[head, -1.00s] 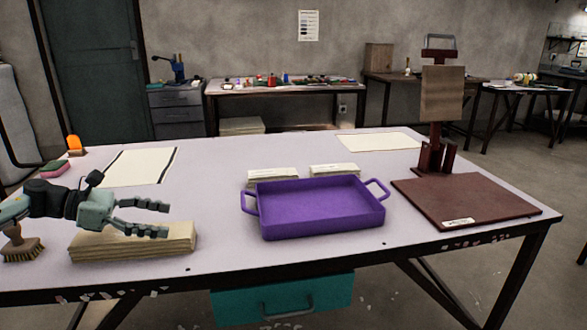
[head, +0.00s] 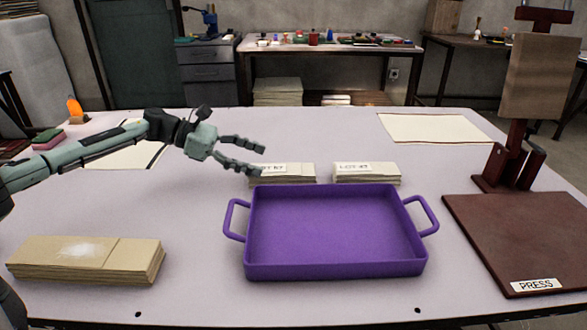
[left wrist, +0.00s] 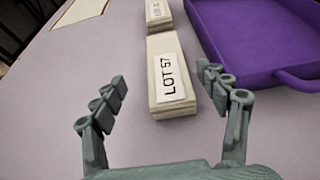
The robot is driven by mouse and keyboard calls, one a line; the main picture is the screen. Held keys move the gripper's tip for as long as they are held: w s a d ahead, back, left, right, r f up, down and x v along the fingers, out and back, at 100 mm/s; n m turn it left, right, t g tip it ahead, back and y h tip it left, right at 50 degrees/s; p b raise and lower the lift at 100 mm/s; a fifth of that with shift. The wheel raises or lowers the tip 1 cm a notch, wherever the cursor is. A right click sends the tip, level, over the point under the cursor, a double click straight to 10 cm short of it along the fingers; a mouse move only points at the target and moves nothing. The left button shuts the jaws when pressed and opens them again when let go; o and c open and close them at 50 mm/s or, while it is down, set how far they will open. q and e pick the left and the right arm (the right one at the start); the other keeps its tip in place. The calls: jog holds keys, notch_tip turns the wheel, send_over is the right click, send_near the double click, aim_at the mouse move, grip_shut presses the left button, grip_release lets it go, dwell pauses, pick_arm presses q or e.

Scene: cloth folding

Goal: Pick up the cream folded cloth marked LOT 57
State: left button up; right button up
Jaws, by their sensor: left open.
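The cream folded cloth marked LOT 57 (left wrist: 177,112) shows in the left wrist view, its label readable, lying flat between and beyond my finger tips. In the head view this cloth (head: 296,174) lies behind the purple tray, its label partly hidden by my finger. My left gripper (head: 260,160) is open and empty, at the left end of the cloth. In the left wrist view the gripper (left wrist: 162,80) has its two fingers spread to either side of the cloth, with visible gaps. My right gripper does not show.
A second labelled cream cloth (head: 366,176) lies to the right, in line with the first. The purple tray (head: 335,272) stands close in front of both. A tan stack (head: 85,262) is at front left, a dark red press (head: 525,235) at right.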

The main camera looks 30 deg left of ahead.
aim_at(281, 168)
pick_arm(q)
jog(key=x, duration=0.2)
jog(key=p+x, duration=0.1)
jog(key=x, duration=0.3)
jog(key=shift+s+d+r+p, duration=0.1)
jog(key=shift+s+d+p, duration=0.2)
jog(key=shift+d+p, duration=0.15)
jog(key=shift+w+d, duration=0.15)
jog(key=shift+d, duration=0.05)
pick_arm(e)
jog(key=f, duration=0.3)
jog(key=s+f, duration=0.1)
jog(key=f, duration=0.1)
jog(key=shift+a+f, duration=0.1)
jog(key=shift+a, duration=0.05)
pick_arm(q)
jog(key=shift+c, duration=0.5)
jog(key=c, duration=1.2)
